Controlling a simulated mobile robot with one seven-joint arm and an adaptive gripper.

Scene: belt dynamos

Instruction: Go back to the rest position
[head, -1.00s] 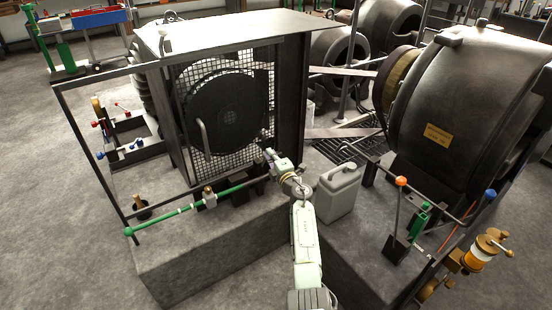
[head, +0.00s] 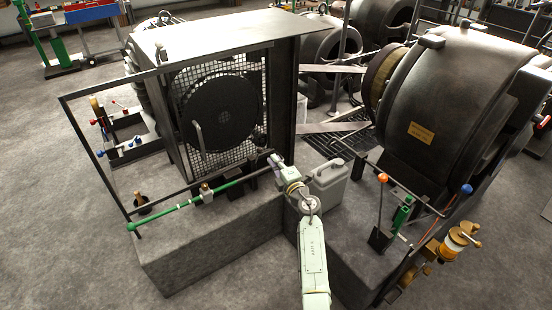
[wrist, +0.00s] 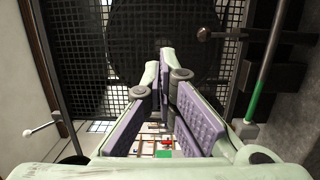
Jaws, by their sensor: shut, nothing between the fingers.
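My gripper (head: 274,159) is at the end of my arm, in front of the right part of the mesh guard (head: 222,95). In the wrist view my gripper (wrist: 165,58) shows its purple-padded fingers converging at the tips, with nothing held. Behind them in that view is the dark round disc (wrist: 190,28) behind the mesh. The head view shows a gap between gripper and mesh, but its exact size is hard to tell.
A grey jerry can (head: 328,185) stands close to the right of my arm. A green rod (head: 175,214) runs left of my gripper. The floor (head: 60,245) at left is clear.

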